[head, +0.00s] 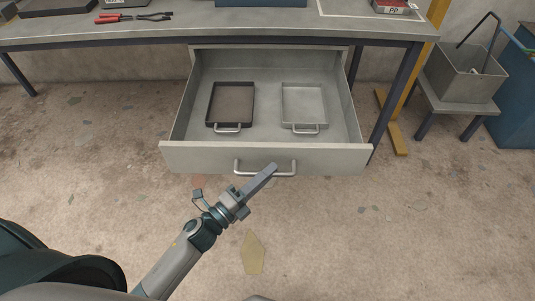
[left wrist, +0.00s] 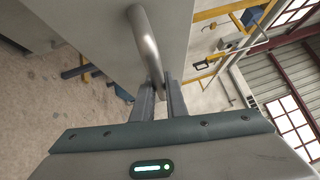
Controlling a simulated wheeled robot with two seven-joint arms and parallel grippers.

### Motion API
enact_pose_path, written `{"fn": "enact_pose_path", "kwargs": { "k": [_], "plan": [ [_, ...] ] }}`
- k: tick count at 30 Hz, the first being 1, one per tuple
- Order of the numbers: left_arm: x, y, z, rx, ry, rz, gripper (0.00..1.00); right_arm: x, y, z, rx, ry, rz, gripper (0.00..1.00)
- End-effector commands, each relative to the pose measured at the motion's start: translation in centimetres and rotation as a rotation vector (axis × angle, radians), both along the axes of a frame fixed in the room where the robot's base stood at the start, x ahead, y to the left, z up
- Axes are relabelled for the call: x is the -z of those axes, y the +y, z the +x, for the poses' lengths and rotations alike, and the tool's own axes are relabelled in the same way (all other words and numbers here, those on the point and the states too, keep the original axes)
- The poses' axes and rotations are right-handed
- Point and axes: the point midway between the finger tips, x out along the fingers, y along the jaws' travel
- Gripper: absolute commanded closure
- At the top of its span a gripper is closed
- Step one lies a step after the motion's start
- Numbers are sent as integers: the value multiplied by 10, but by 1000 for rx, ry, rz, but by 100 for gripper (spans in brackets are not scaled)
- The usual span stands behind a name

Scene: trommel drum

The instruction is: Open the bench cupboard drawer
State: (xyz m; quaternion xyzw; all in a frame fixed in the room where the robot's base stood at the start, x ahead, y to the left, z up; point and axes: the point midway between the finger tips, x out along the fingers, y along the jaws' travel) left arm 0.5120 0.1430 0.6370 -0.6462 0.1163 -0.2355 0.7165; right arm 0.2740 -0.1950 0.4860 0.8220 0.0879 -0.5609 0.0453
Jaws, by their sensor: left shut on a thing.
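The bench cupboard drawer (head: 200,157) is pulled well out from under the workbench, its inside open to view. Its front carries a metal bar handle (head: 283,174). My left gripper (head: 268,171) is at the right part of this handle, shut on it. In the left wrist view the handle (left wrist: 146,42) runs down between the two fingers (left wrist: 160,95). Inside the drawer lie a dark brown tray (head: 209,103) and a light grey tray (head: 304,86), side by side, each with a small handle at the front. My right gripper is not in view.
The workbench top (head: 200,28) holds red-handled pliers (head: 130,17) and a red box (head: 393,6). At right, a grey bin (head: 448,78) stands on a small stool beside a blue container (head: 515,85). The floor before the drawer is clear apart from flat patches.

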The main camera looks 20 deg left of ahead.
Motion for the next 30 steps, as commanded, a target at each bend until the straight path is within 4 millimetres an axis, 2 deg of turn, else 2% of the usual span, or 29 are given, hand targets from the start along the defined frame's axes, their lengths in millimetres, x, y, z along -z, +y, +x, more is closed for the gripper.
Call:
{"fn": "enact_pose_path", "kwargs": {
  "k": [6,17,18,20,30],
  "plan": [
    [0,-4,-17,-1,1,0,100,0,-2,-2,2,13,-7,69],
    [0,-5,-18,-1,0,2,100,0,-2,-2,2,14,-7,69],
    [1,-5,-18,-1,0,2,83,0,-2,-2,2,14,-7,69],
    [0,-5,-18,-1,0,1,69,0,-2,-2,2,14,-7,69],
    [0,-5,-18,0,0,1,69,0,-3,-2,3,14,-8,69]
  ]
}}
